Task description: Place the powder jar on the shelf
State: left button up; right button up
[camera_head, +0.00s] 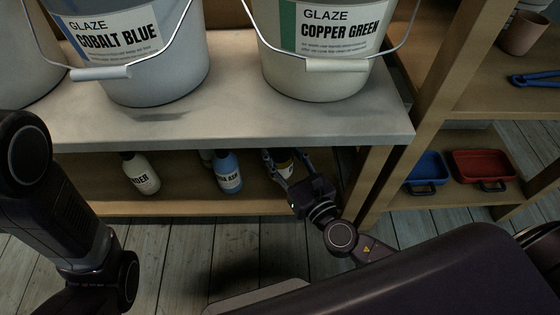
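A small jar with a yellow and pale label (286,163), probably the powder jar, is at the lower shelf (185,201) under the grey slab. Its upper part is hidden by the slab edge. My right gripper (285,158) reaches in there, with one finger on each side of the jar. I cannot tell whether the fingers press on it, or whether the jar rests on the board. My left arm stands at the left, and its gripper is out of view.
Bottles stand on the lower shelf: a cream one (141,174) and a blue one (228,172). The cobalt blue bucket (160,75) and copper green bucket (318,82) stand on the slab (235,119). Blue (427,168) and red (482,166) trays sit on the right shelf, beyond a wooden post.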

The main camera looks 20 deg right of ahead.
jog(key=shift+f+b, duration=1.25)
jog(key=shift+f, duration=0.45)
jog(key=shift+f, duration=0.15)
jog(key=o, duration=1.5)
jog(key=shift+o, duration=0.2)
